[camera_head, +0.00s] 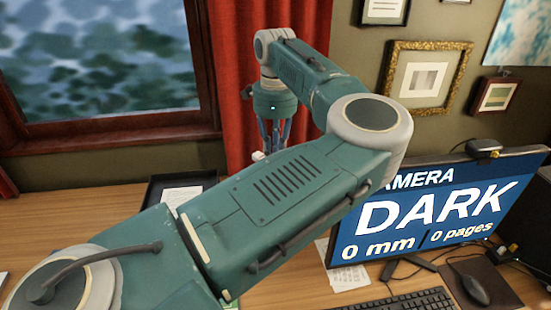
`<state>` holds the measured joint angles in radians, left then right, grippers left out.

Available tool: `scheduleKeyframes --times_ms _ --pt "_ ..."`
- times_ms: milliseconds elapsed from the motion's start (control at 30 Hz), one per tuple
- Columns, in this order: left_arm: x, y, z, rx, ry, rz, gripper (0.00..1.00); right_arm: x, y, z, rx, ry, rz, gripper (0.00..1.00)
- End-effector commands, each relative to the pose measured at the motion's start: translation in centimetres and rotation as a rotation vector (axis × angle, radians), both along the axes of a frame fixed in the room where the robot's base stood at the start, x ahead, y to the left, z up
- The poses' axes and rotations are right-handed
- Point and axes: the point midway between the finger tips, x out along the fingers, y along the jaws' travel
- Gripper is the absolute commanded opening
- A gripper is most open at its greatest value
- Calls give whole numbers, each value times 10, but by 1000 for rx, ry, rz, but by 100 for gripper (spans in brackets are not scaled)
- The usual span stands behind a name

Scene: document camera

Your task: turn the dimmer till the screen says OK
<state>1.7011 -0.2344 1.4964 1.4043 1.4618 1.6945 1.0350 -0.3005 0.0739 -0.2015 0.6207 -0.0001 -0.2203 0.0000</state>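The screen (440,212) stands at the right and reads "CAMERA", partly covered, then "DARK", "0 mm" and "0 pages". My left arm crosses the middle of the view and covers much of the desk. My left gripper (272,138) hangs pointing down beyond the arm, in front of the red curtain. Its fingers are small and partly hidden by the arm, so I cannot tell whether it is open or shut. I cannot make out the dimmer or the document camera. My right gripper is not in view.
A dark tray (154,191) with papers lies on the wooden desk (45,222) behind my arm. A keyboard (405,301) and a mouse (474,290) lie before the screen. A loose sheet (347,277) lies left of them. The desk at the left is mostly clear.

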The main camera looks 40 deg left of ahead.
Motion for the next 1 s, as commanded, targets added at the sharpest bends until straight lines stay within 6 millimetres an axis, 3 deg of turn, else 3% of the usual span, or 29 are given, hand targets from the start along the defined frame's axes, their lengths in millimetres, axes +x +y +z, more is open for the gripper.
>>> scheduleKeyframes --times_ms 300,567,833,1000 --pt "0 0 -2 0 -1 -250 1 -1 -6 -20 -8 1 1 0" --pt "0 0 0 0 0 -264 1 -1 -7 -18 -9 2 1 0" --pt "0 0 -2 1 -2 -501 1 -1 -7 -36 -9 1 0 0" --pt "0 0 1 0 -1 -522 1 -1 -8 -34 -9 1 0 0"
